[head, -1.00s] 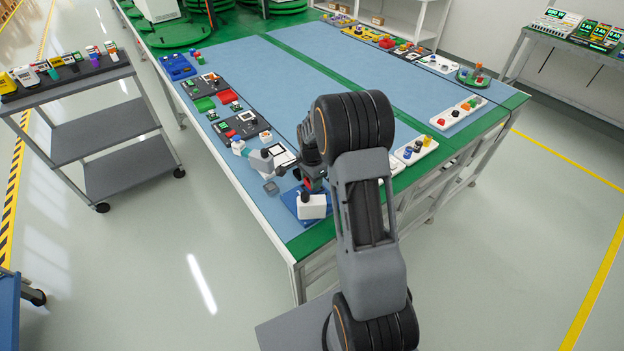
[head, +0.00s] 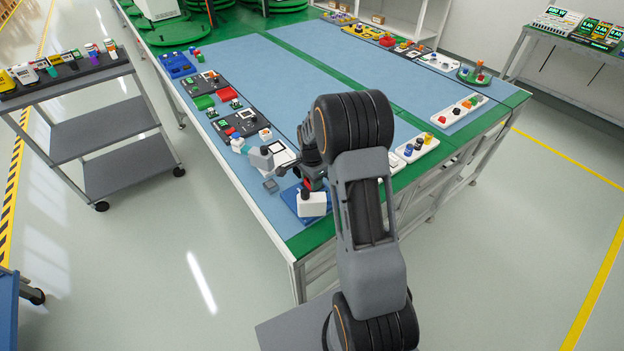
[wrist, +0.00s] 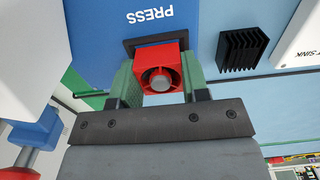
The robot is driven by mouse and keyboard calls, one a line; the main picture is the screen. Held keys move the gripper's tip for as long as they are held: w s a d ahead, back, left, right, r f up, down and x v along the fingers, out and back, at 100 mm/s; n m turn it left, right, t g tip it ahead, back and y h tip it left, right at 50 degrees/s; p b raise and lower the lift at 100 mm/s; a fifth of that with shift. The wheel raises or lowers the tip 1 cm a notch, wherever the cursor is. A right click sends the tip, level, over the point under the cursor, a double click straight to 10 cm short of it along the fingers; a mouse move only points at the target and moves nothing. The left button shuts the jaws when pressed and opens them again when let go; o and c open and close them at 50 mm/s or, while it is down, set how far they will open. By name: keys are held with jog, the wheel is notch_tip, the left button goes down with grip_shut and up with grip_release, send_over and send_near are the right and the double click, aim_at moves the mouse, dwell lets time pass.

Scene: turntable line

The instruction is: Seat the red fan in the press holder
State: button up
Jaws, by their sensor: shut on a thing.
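My gripper (wrist: 158,82) is shut on the red fan (wrist: 170,53), with one green finger on each side of it. The fan is a small square red block with a round opening and a grey hub facing the camera. Behind its upper edge lies the dark press holder (wrist: 128,44), on a blue base (wrist: 105,22) lettered PRESS. The fan covers most of the holder, and I cannot tell whether it touches or sits in it.
A black finned heat sink (wrist: 243,51) lies right of the holder, by a white labelled panel (wrist: 300,45). A white block (head: 312,204) stands on the press base. Parts boards (head: 243,124) line the table's left edge. The table's middle (head: 290,85) is clear.

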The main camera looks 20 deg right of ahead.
dwell(0.3)
jog(key=o, duration=1)
notch_tip(320, 180, up, 14)
jog(key=shift+f, duration=0.15)
